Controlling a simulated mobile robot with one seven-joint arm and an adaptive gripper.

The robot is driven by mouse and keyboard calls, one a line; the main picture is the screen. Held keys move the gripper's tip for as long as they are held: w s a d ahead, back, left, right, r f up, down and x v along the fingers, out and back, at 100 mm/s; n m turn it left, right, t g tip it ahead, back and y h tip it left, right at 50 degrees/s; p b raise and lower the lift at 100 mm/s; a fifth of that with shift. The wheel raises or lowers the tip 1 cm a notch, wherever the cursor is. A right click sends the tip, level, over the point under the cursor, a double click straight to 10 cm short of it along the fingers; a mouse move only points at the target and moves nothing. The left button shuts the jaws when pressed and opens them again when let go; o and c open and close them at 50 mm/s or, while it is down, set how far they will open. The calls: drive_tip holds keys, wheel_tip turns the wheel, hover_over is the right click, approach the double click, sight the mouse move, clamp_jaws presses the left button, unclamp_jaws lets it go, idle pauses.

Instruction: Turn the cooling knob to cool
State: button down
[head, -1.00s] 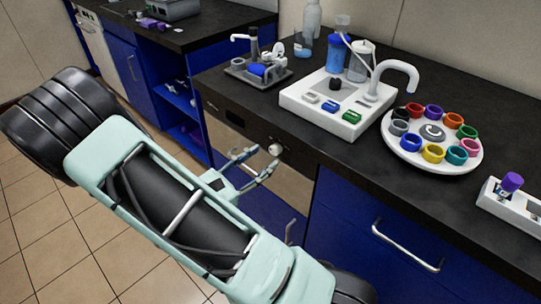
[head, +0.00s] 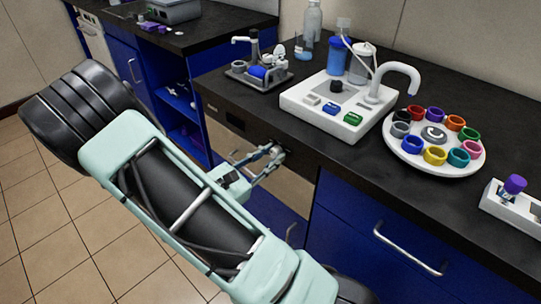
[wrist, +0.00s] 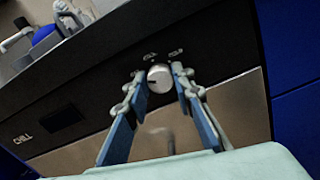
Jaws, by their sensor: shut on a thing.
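The white round cooling knob (wrist: 160,77) is on the dark front panel (wrist: 95,92) of the counter unit, in the wrist view. A short dark pointer mark on its face points left.
A silver drawer front (head: 290,184) lies below. Above, the dark counter (head: 255,105) holds a white bioreactor base (head: 305,98) and a round tray of coloured rings (head: 440,169).

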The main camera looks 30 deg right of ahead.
drive_tip(key=shift+m, duration=0.3)
drive_tip(key=m+b, duration=0.2)
drive_tip(key=m, duration=0.3)
drive_tip(key=shift+f+b, duration=0.2)
drive_tip(key=shift+b, duration=0.15)
drive_tip(key=m+b, duration=0.2)
drive_tip(key=m, duration=0.1)
drive_tip(key=shift+m, duration=0.4)
drive_tip(key=shift+r+m+b, duration=0.1)
drive_tip(key=shift+m+b, duration=0.5)
drive_tip(key=shift+m, duration=0.5)
drive_tip(key=c, duration=1.7)
unclamp_jaws()
drive_tip(key=shift+o, duration=0.2)
drive_tip(key=v, duration=1.2)
